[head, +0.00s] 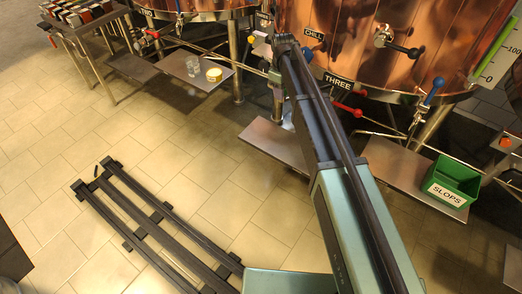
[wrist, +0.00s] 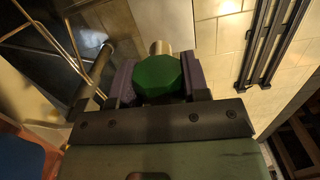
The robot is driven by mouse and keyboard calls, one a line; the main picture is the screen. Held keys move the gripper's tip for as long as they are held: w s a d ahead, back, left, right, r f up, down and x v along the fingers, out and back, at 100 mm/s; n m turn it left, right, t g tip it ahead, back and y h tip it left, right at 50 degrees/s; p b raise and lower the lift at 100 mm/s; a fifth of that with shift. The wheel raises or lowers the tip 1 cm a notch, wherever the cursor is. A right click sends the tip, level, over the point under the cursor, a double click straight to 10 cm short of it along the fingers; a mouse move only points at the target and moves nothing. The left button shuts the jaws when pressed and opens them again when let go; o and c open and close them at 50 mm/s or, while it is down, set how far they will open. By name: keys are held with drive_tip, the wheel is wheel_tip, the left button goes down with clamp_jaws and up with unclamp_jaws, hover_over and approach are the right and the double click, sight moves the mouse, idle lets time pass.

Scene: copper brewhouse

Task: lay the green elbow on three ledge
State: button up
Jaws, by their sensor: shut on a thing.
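The green elbow (wrist: 158,78) is between the two purple-grey fingers of my gripper (wrist: 158,84) in the wrist view. A short metal stub (wrist: 160,47) shows just beyond its green face. In the head view my arm hides most of the gripper, and I cannot make out the elbow for certain. The copper tank marked THREE (head: 338,81) stands at the upper right. A flat metal ledge (head: 268,142) lies below it, partly hidden behind my arm. In the wrist view a pale flat surface (wrist: 163,20) lies beyond the elbow; I cannot tell whether it is that ledge.
A green SLOPS bin (head: 455,181) stands on another ledge (head: 391,166) at the right. Red-handled (head: 347,109) and blue-handled (head: 435,88) valves stick out. A black slatted rack (head: 146,214) lies on the floor.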

drive_tip(key=w+a+f+b, duration=0.2)
drive_tip(key=w+a+f, duration=0.1)
drive_tip(key=a+f, duration=0.1)
drive_tip(key=shift+n, duration=0.4)
wheel_tip(320, 180, down, 20)
drive_tip(key=b, duration=2)
drive_tip(key=shift+w+f, duration=0.1)
drive_tip(key=shift+f, duration=0.1)
drive_tip(key=shift+r, duration=0.3)
drive_tip(key=shift+f, duration=0.15)
drive_tip(key=o, duration=0.5)
drive_tip(key=shift+f, duration=0.1)
drive_tip(key=o, duration=0.5)
